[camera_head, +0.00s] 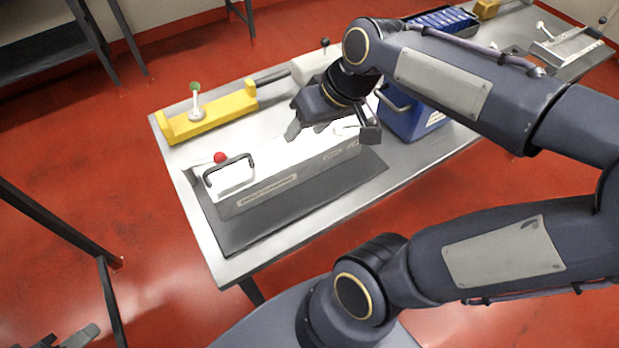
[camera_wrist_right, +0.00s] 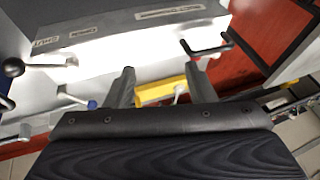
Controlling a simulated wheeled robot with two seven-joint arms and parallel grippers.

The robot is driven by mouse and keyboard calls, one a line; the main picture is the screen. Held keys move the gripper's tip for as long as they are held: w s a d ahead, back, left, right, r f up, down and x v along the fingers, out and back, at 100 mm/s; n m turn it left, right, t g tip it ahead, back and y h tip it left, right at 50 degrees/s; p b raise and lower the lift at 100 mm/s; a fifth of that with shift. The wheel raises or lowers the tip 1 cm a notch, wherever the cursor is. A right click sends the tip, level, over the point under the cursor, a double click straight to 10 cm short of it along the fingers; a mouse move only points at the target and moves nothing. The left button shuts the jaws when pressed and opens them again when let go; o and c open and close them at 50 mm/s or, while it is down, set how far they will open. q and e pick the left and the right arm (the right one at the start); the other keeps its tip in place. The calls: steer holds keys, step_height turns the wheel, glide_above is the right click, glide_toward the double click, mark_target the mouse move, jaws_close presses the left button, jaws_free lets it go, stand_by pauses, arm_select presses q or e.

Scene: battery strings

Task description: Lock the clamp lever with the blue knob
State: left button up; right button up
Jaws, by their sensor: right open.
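The blue knob (camera_wrist_right: 92,104) shows in the right wrist view, on the end of a short pale lever (camera_wrist_right: 70,96). It lies just left of the left finger; touching or apart I cannot tell. In the head view I cannot make it out; my right arm covers that area. My right gripper (camera_head: 301,128) is open and empty, pointing down over the far side of the white and grey battery box (camera_head: 268,190). Its two spread fingers (camera_wrist_right: 160,86) also show in the wrist view. Grey finger-like parts at the bottom left edge look like my left gripper (camera_head: 76,338), mostly out of frame.
A black-knobbed lever (camera_wrist_right: 14,67) is left of the blue one. The yellow fixture (camera_head: 215,115) has a green-knobbed upright lever (camera_head: 195,92). A red knob (camera_head: 220,157) and black handle (camera_head: 228,168) sit at the box's left end. A blue bin (camera_head: 410,120) stands right.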

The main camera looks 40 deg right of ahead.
steer(key=s+a+f, duration=0.3)
steer(key=s+a, duration=0.2)
steer(key=s, duration=0.2)
steer(key=shift+s+a+f+m+t+y, duration=0.2)
steer(key=shift+f+m+t+y, duration=0.1)
steer(key=shift+t+y, duration=0.1)
